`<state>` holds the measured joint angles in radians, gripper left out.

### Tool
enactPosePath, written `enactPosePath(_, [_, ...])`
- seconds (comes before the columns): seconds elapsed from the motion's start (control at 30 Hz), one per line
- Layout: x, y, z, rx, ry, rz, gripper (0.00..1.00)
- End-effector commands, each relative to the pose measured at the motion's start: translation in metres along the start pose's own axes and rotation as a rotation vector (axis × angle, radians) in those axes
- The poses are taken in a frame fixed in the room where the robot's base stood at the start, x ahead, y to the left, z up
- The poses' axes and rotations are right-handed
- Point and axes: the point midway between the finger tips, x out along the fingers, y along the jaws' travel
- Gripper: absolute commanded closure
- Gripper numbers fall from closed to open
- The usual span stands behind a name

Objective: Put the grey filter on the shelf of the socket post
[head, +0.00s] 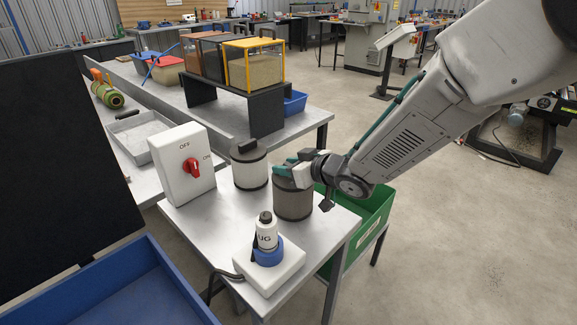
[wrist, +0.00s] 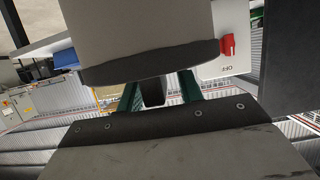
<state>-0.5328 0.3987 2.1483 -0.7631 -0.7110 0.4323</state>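The grey filter (head: 293,200), a dark grey cylinder with a darker lid, stands upright on the metal table. My gripper (head: 284,170) is at its top, its teal fingers beside the lid. In the wrist view the filter's grey body (wrist: 145,30) fills the top, and its dark handle tab (wrist: 153,92) lies between the green fingers (wrist: 160,88). A gap shows beside the tab, so the fingers look open around it.
A white filter with a dark lid (head: 249,165) stands just left of the grey one. A white switch box (head: 183,165) with a red knob is further left. A green crate (head: 345,232) is beside the table on the right. A blue tray (head: 125,285) is at front left.

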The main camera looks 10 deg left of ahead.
Motion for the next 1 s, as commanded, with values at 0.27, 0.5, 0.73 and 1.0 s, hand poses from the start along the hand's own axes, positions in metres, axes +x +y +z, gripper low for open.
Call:
enactPosePath(0.27, [-0.038, 0.001, -0.004, 0.000, 0.003, 0.002, 0.64])
enactPosePath(0.5, [-0.090, 0.001, -0.003, -0.001, 0.002, 0.002, 0.64])
enactPosePath(0.73, [-0.117, 0.000, -0.002, -0.001, 0.002, 0.001, 0.64])
enactPosePath(1.0, [-0.121, 0.000, -0.002, 0.000, 0.001, -0.001, 0.64])
